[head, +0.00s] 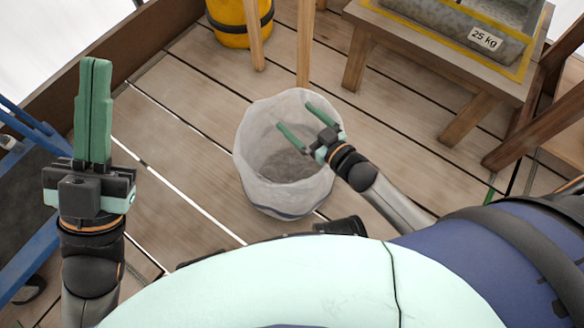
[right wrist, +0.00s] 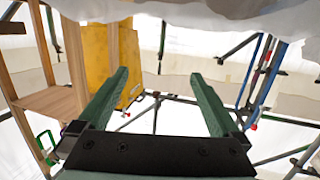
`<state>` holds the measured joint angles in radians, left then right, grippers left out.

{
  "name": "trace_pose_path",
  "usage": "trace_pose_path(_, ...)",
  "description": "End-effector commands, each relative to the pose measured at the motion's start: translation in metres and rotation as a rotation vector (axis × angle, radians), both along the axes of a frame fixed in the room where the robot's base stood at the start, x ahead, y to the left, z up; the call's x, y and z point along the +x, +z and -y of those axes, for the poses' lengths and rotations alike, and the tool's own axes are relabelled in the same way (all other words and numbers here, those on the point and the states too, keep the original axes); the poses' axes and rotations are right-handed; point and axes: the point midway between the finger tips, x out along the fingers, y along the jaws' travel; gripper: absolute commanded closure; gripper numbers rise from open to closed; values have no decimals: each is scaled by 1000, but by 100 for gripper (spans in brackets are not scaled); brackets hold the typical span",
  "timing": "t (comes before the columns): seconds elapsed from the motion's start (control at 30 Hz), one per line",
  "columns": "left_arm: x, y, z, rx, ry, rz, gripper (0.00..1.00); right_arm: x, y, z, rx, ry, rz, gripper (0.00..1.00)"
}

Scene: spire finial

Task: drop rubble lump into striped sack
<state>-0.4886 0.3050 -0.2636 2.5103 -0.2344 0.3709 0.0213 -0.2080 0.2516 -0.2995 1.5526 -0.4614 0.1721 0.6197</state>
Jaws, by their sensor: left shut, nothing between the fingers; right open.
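The striped sack (head: 250,178) stands open on the plank floor, whitish, with a dark band low on its side. Grey matter (head: 288,167) lies inside it; I cannot tell whether the rubble lump is part of it. My right gripper (head: 294,114) is open over the sack's mouth, near its far right rim. In the right wrist view, nothing shows between the parted fingers of my right gripper (right wrist: 160,73), and pale cloth (right wrist: 200,45) crosses the top. My left gripper (head: 95,62) is shut and empty, raised at the left, well apart from the sack.
A yellow bucket (head: 229,22) stands at the back behind wooden legs (head: 304,45). A wooden bench (head: 415,45) at the back right bears a grey trough marked 25 kg (head: 485,38). Blue metal framing (head: 30,215) is at the left. Floor planks (head: 180,130) left of the sack are clear.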

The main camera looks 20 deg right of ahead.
Motion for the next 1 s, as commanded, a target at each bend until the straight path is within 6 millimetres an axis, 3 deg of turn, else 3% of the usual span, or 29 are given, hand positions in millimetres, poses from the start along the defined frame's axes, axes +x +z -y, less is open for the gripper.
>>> trace_pose_path(0.3, -1, 35, -5, -27, -6, 11, 100, -63, 14, 27, -1, -1, -4, 0)
trace_pose_path(0.5, -2, 44, -6, -35, -9, 15, 100, -89, 17, 38, -1, 0, 0, 0)
trace_pose_path(1.0, -2, 45, -6, -29, -16, 15, 100, -97, 18, 42, 0, -1, 2, 0)
